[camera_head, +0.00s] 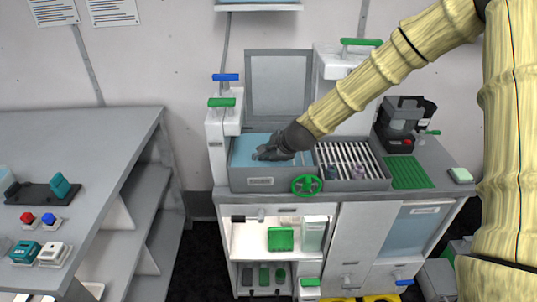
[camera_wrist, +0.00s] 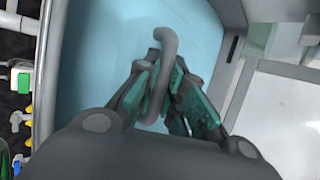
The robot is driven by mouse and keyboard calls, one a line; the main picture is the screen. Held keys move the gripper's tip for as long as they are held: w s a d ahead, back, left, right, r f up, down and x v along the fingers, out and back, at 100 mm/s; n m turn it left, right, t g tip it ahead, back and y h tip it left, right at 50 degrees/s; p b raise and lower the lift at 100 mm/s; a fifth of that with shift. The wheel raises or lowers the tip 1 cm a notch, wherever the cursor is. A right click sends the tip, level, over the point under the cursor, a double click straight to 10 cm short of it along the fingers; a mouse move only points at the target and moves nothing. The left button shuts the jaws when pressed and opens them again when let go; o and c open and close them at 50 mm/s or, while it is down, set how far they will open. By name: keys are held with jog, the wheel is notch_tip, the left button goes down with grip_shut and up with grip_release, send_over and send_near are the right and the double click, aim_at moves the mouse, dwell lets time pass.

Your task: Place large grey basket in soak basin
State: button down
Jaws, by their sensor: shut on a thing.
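My gripper (camera_head: 266,153) is over the left, blue-filled part of the counter unit, the soak basin (camera_head: 238,184). In the wrist view the gripper's green-padded fingers (camera_wrist: 170,98) are shut on a grey curved handle (camera_wrist: 168,45), which I take for the large grey basket's. The basket's body is not clearly visible. The blue of the basin (camera_wrist: 85,75) lies around and beneath the fingers. I cannot tell whether the basket touches the basin floor.
A slatted rack (camera_head: 345,160) with small items is right of the basin. A green valve wheel (camera_head: 307,184) is on the front. A grey lid panel (camera_head: 277,85) stands behind. A black machine (camera_head: 402,123) and green mat (camera_head: 408,172) are further right. A grey shelf unit (camera_head: 95,140) stands left.

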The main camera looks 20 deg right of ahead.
jog(key=c, duration=1.5)
grip_release()
jog(key=shift+s+r, duration=0.1)
jog(key=shift+b+v, duration=0.5)
jog(key=shift+v, duration=5.45)
